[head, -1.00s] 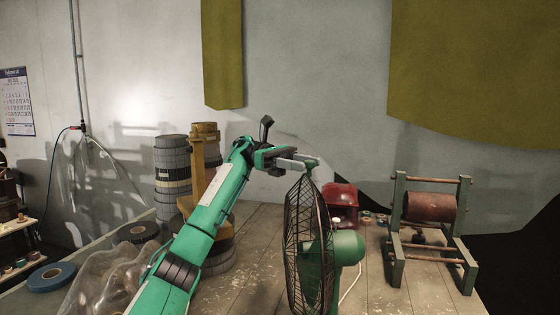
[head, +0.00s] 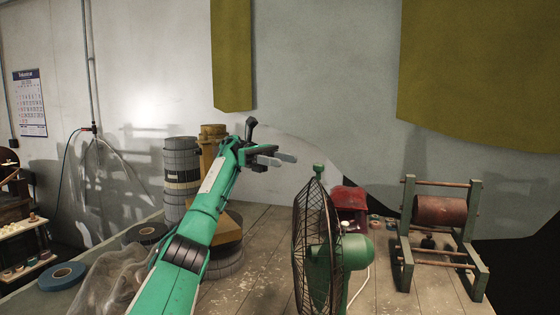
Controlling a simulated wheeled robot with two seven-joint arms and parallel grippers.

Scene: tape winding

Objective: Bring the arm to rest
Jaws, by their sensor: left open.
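My left arm is green and reaches in from the bottom left in the head view. Its gripper (head: 281,160) is open and empty, held in the air above the wooden table (head: 262,285). It is in front of the grey wall, up and to the left of the green fan (head: 318,245), and apart from it. My right gripper is not in view.
A yellow stand and stacked grey rolls (head: 181,178) stand behind my arm. A red box (head: 349,198) is behind the fan. A green frame with a brown roller (head: 440,211) stands at the right. A blue tape roll (head: 62,276) lies at the left.

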